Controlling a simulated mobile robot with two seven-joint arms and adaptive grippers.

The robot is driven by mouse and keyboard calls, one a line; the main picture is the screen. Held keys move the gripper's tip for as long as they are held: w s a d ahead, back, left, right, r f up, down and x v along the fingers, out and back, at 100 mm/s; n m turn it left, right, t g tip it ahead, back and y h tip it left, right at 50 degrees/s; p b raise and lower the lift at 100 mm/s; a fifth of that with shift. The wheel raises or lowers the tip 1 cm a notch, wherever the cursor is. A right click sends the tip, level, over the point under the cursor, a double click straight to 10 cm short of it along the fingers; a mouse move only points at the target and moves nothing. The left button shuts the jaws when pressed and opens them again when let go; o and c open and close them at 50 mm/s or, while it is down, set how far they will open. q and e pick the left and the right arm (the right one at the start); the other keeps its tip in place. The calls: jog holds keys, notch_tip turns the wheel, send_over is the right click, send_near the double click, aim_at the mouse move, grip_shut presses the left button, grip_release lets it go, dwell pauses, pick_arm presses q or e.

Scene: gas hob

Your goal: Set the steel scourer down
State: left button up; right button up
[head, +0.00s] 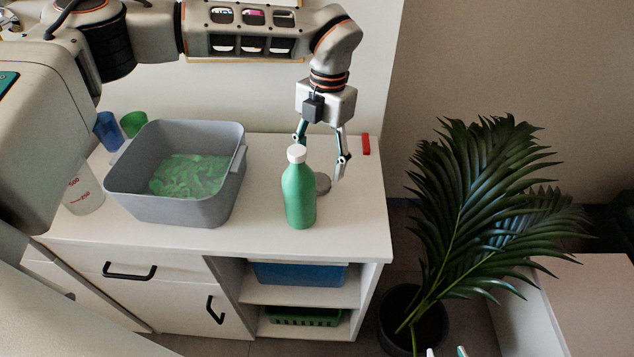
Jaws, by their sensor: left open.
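The steel scourer (323,183) is a small grey round pad on the white counter top, partly hidden behind a green bottle. My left gripper (322,170) points down over it with its fingers spread. The right-hand finger comes down just beside the scourer; the tip of the other is hidden by the bottle. Any contact between finger and scourer cannot be made out. Only the fingertips of my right gripper (446,352) show at the bottom edge, apart with nothing seen between them.
The green bottle (299,196) with a white cap stands right in front of the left gripper. A grey basin (176,208) holds green pieces. Blue (108,131) and green (133,123) cups and a measuring beaker (84,192) stand left. A red block (366,144) lies behind; a plant (480,200) stands right.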

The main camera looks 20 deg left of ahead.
aim_at(318, 179)
pick_arm(q)
notch_tip(318, 179, down, 5)
jog(key=shift+s+a+f+b, duration=0.1)
jog(key=shift+a+f+b, duration=0.05)
jog(key=shift+b, duration=0.15)
jog(key=c, duration=1)
